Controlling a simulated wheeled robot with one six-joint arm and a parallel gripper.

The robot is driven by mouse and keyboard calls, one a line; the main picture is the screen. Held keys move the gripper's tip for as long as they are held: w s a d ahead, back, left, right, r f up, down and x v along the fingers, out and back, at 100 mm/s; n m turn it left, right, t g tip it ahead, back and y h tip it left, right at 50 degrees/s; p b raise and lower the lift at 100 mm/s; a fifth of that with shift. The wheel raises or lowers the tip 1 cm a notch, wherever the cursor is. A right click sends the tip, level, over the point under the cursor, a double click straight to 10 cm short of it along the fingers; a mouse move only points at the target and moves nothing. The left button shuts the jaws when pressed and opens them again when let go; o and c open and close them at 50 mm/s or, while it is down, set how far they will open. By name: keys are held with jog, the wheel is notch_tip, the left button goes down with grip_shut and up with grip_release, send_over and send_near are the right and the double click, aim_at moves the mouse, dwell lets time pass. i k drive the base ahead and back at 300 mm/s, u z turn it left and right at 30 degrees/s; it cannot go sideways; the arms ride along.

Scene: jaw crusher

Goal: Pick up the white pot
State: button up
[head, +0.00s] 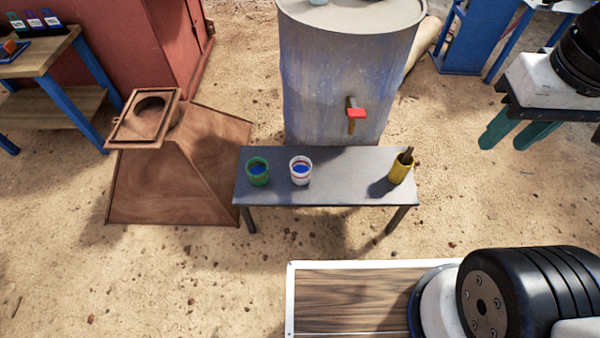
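The white pot (300,171) stands upright on a narrow grey bench (340,187), left of the bench's middle. It has reddish bands and something blue inside. A green pot (257,171), also with blue inside, stands close to its left, with a small gap between them. A yellow pot (400,171) holding a dark brown object stands near the bench's right end. My gripper is not in view, and nothing touches the white pot.
A large grey drum (335,80) with a red-handled tap (356,113) stands right behind the bench. A rusty hopper (170,180) is at left. A wooden table (45,58) with blue legs stands further left. The bench between the white and yellow pots is clear.

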aim_at(300, 166)
jog(key=z, duration=2.2)
jog(key=k, duration=1)
jog(key=u, duration=1.7)
jog(key=i, duration=0.5)
jog(key=z, duration=0.05)
